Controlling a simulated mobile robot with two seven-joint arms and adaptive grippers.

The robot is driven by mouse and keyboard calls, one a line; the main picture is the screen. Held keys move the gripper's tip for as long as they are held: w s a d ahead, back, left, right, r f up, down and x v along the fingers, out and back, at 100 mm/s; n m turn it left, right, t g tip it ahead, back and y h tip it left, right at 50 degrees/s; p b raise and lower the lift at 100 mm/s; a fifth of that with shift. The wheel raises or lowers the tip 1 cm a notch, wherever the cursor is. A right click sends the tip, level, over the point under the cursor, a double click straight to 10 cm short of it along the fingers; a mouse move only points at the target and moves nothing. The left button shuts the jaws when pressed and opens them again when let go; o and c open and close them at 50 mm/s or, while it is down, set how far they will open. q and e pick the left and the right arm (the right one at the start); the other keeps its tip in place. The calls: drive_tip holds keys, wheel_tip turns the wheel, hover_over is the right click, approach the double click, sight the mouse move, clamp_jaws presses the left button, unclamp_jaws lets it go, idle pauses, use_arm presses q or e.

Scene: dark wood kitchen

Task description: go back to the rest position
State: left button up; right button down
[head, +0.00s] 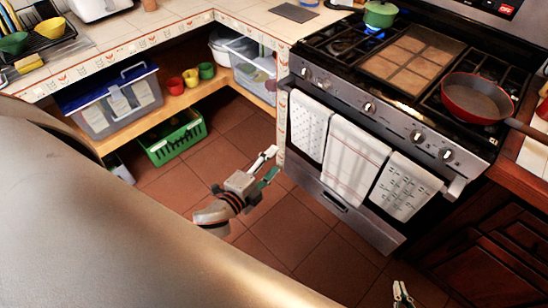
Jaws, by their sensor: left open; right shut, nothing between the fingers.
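My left gripper (270,165) is in the middle of the view, above the tiled floor and in front of the counter corner beside the stove. Its two fingers are apart, with nothing between them. My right gripper (402,287) shows only in part at the bottom edge, to the right of the middle, over the floor below the stove front. Its fingers are shut and hold nothing. The rest of it is cut off by the frame.
The stove (372,119) stands at right, with hanging towels (353,168), a red pan (477,97) and a green pot (380,14). A green crate (174,137) and a lidded plastic bin (115,104) sit under the left counter. Floor (280,235) is clear before the stove.

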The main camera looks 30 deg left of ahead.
use_arm(q)
drive_tip(key=s+d+f+n+g, duration=0.2)
drive_tip(key=s+f+n, duration=0.3)
drive_tip(key=s+n, duration=0.1)
drive_tip(key=s+d+f+n+g+h, duration=0.1)
drive_tip(key=s+d+f+n+g, duration=0.2)
drive_tip(key=s+f+n, duration=0.2)
drive_tip(key=s+n, duration=0.2)
drive_tip(key=shift+s+d+f, duration=0.25)
drive_tip(key=shift+s+f, duration=0.1)
drive_tip(key=shift+f, duration=0.05)
idle(1.1)
